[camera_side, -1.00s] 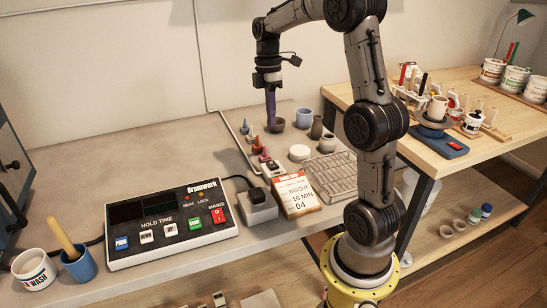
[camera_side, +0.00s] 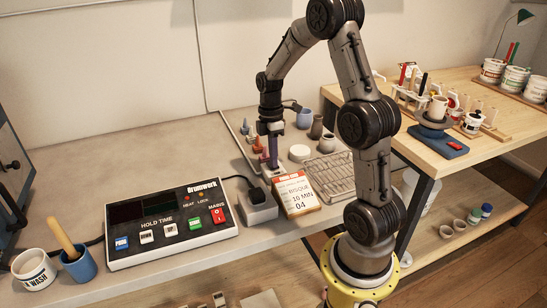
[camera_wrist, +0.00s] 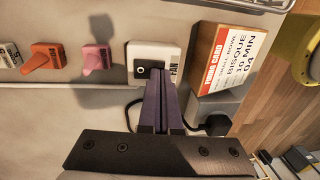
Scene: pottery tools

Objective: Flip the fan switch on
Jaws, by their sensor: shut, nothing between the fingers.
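The fan switch (camera_wrist: 143,62) is a white plate with a dark toggle and a FAN label, seen in the wrist view. In the side view my gripper partly hides it. My gripper (camera_wrist: 155,76) has purple fingers, shut and empty, with the tips at the near edge of the switch's dark part. In the side view my gripper (camera_side: 272,165) points down at the row of switches. I cannot tell whether the tips touch the toggle, nor which way the toggle is set.
Pink (camera_wrist: 97,57) and orange (camera_wrist: 42,57) levers stand in line left of the fan switch in the wrist view. Cups stand behind.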

